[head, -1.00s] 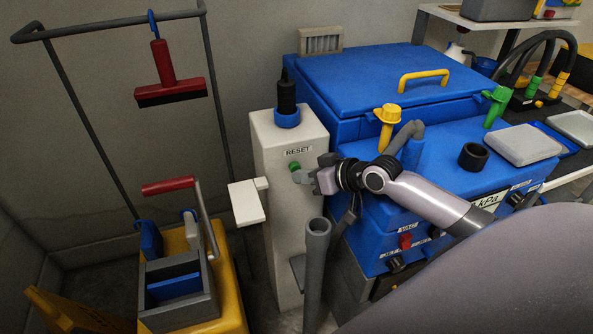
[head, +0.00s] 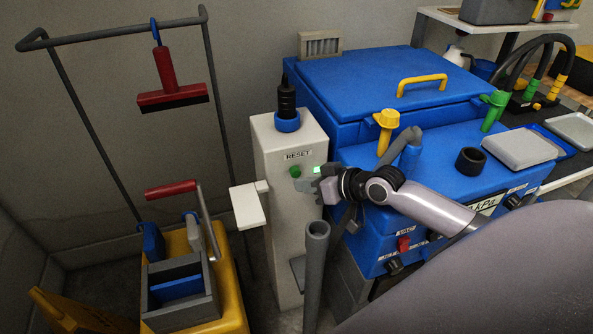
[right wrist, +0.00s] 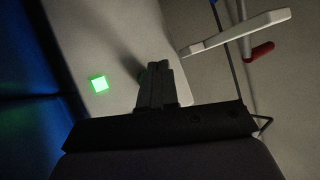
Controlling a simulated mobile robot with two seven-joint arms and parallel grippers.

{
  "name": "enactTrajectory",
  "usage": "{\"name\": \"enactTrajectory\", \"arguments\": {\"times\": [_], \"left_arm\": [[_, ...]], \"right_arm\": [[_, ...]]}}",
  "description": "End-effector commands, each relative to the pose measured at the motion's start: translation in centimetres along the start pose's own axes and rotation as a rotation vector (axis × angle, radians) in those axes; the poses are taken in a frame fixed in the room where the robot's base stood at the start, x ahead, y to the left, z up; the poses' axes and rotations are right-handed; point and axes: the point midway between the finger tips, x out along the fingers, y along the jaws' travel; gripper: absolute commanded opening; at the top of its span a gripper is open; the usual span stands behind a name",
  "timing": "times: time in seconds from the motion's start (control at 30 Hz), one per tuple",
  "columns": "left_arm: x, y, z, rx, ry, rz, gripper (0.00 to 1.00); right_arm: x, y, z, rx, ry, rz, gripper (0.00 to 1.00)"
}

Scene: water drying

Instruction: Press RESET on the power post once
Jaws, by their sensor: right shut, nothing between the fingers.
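The pale power post (head: 283,225) stands in the middle of the head view, with a RESET label (head: 298,155) near its top. Below the label is a round green button (head: 294,171). To its right a small square lamp (head: 317,169) glows green; the lamp also shows in the right wrist view (right wrist: 98,83). My right gripper (head: 302,184) is shut and empty, its tips at the post face just below and right of the button. In the right wrist view the fingers (right wrist: 157,85) mostly hide the button; contact cannot be told. My left gripper is not in view.
A blue machine (head: 375,85) stands right of the post, close behind my right arm. A grey pipe (head: 315,270) rises in front of the post. A white shelf plate (head: 248,205) juts out left of it. A yellow cart (head: 230,300) stands at lower left.

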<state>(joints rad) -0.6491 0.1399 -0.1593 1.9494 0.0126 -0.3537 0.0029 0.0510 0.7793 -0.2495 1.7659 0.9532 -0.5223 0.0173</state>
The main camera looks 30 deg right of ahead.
Motion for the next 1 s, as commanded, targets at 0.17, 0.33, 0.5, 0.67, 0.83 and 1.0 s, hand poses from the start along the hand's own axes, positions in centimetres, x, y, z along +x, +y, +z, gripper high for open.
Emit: {"name": "enactTrajectory", "arguments": {"times": [0.17, 0.33, 0.5, 0.67, 0.83, 1.0], "left_arm": [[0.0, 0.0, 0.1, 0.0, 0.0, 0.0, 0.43], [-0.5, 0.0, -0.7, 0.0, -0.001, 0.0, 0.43], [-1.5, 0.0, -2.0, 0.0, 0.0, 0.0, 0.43], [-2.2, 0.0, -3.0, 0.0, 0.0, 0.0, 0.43], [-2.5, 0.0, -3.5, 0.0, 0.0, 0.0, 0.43], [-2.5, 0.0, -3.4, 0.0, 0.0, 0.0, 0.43]], "right_arm": [[0.0, 0.0, 0.0, 0.0, 0.0, 0.0, 0.0], [-0.6, -0.4, 0.2, 0.0, -0.003, 0.0, 0.0], [-1.9, -1.3, 1.0, 0.001, -0.004, -0.001, 0.0], [-2.9, -2.1, 1.8, 0.002, -0.002, -0.001, 0.0], [-3.5, -2.5, 2.4, 0.002, -0.001, -0.001, 0.0], [-3.5, -2.5, 2.6, 0.001, 0.0, 0.0, 0.0]]}}
